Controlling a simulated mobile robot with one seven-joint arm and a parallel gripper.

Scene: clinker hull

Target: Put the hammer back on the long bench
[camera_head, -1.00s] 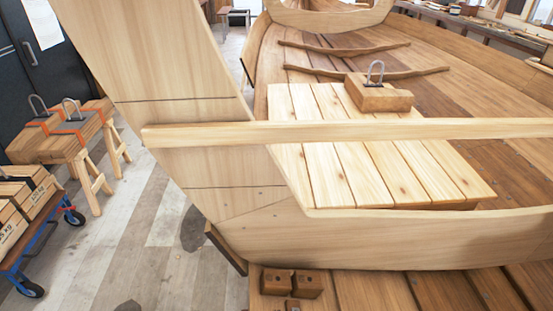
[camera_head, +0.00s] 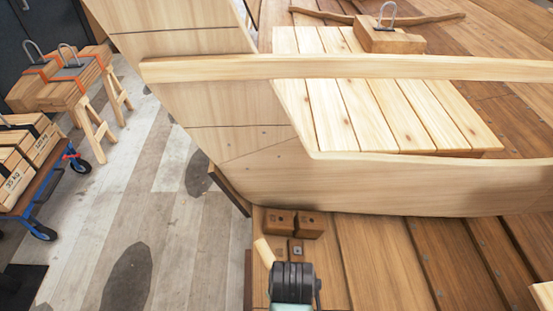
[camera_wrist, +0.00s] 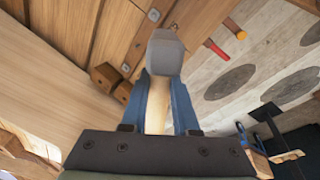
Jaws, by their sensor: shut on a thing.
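My gripper (camera_wrist: 162,80) has its two blue fingers closed around the hammer. The hammer (camera_wrist: 165,52) shows a grey head beyond the fingertips and a pale wooden handle (camera_wrist: 157,112) running back between them. In the head view my arm's dark end (camera_head: 290,283) is at the bottom, over the planks beside the hull. A pale wooden handle end (camera_head: 265,252) sticks out past it on the left; the fingers and hammer head are hidden there. I cannot make out the long bench in the current views.
The planked hull (camera_head: 380,185) fills the right. Small dark wooden blocks (camera_head: 310,225) lie below it, close to my arm. Trestles with strapped timber (camera_head: 70,85) and a blue cart with crates (camera_head: 45,195) stand left. Bare floor (camera_head: 180,220) lies between. Red and orange handles show (camera_wrist: 215,48).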

